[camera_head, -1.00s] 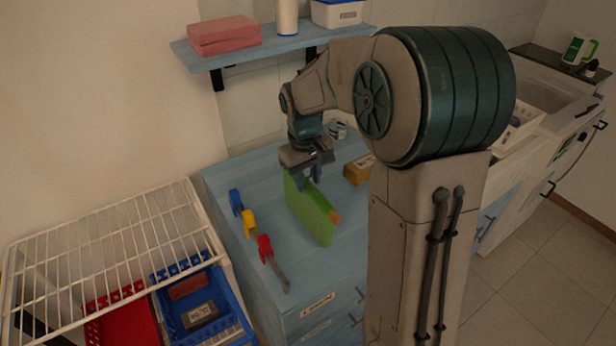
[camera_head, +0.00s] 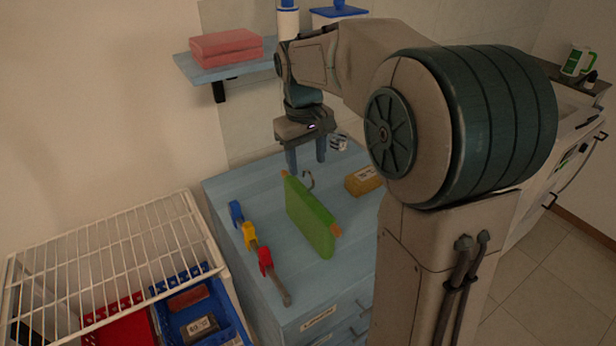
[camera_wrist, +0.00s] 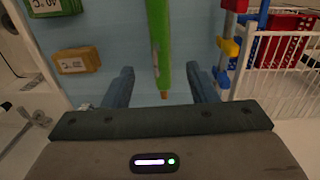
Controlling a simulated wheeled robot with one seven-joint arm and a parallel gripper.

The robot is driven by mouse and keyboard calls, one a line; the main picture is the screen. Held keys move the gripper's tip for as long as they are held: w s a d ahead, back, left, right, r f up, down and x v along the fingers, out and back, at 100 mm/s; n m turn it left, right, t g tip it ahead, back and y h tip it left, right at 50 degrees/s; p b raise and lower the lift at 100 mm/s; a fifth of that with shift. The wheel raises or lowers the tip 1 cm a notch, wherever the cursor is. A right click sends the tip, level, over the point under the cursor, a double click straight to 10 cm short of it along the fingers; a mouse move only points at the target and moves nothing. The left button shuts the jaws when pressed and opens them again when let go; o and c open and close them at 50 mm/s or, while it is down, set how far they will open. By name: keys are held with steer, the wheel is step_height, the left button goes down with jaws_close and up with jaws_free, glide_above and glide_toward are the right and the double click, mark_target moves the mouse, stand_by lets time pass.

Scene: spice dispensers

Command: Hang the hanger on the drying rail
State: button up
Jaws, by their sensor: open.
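The hanger is a green panel (camera_head: 311,216) with orange-brown ends and a small grey hook (camera_head: 308,181) on top. It stands on edge on the blue counter. My gripper (camera_head: 306,162) is open and empty above the hanger, with its fingers pointing down and clear of it. In the wrist view the green hanger (camera_wrist: 159,45) appears as a narrow strip between the two spread fingers of my gripper (camera_wrist: 160,69). I cannot tell for sure which thing is the drying rail; a white wire rack (camera_head: 110,250) stands at the lower left.
A grey rod (camera_head: 284,292) with blue, yellow and red pieces lies left of the hanger. A yellow box (camera_head: 364,181) sits to its right. A shelf (camera_head: 222,66) with pink boxes (camera_head: 226,46) is behind. Red and blue baskets (camera_head: 190,318) are under the wire rack.

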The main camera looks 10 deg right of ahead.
steer(key=s+f+m+t, duration=0.1)
steer(key=s+f+m, duration=0.1)
steer(key=s, duration=0.8)
steer(key=s+f+m+t, duration=0.1)
steer(key=s+f+t, duration=0.1)
steer(key=s, duration=0.8)
steer(key=shift+s+d+f+m+y, duration=0.25)
steer(key=shift+s+d+m+y, duration=0.05)
steer(key=shift+s+m+y, duration=0.1)
